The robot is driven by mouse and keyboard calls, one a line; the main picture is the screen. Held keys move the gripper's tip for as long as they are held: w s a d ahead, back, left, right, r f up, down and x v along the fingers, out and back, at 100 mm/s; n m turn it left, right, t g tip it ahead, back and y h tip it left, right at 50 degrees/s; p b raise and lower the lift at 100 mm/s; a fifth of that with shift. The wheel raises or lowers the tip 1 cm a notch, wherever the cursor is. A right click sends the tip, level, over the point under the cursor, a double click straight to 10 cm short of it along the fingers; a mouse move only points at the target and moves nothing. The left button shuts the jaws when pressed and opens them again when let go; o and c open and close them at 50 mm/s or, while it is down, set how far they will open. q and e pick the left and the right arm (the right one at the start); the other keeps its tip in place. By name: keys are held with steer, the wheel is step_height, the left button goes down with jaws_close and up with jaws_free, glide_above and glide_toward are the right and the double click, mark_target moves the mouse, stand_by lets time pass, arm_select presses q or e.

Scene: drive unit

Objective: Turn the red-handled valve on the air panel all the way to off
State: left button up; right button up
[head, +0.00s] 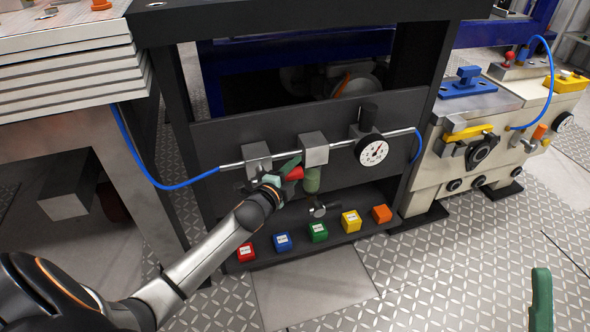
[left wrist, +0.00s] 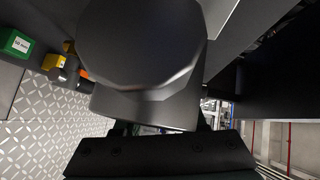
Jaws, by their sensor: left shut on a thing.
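The dark air panel (head: 215,142) carries a horizontal pipe with two grey blocks and a gauge. The red handle (head: 294,174) of the valve shows below and between the two blocks, pointing right. My left gripper (head: 283,177) is at the handle and shut on it, with its green fingers around it. The gripper hides part of the handle and the valve stem. In the left wrist view a big dark faceted body (left wrist: 140,50) fills the middle, and the handle cannot be made out. A green finger (head: 541,300), apparently of my right gripper, shows at the lower right, away from the panel.
A green bowl (head: 312,180) hangs under the right-hand block, close to my left gripper. The gauge (head: 371,150) sits further right. Several coloured labelled cubes stand on the ledge below, including a green one (head: 318,232). A blue hose (head: 160,184) runs at left.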

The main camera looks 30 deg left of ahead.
arm_select(q)
jaws_close()
arm_select(e)
steer(key=shift+d, duration=0.1)
stand_by(0.6)
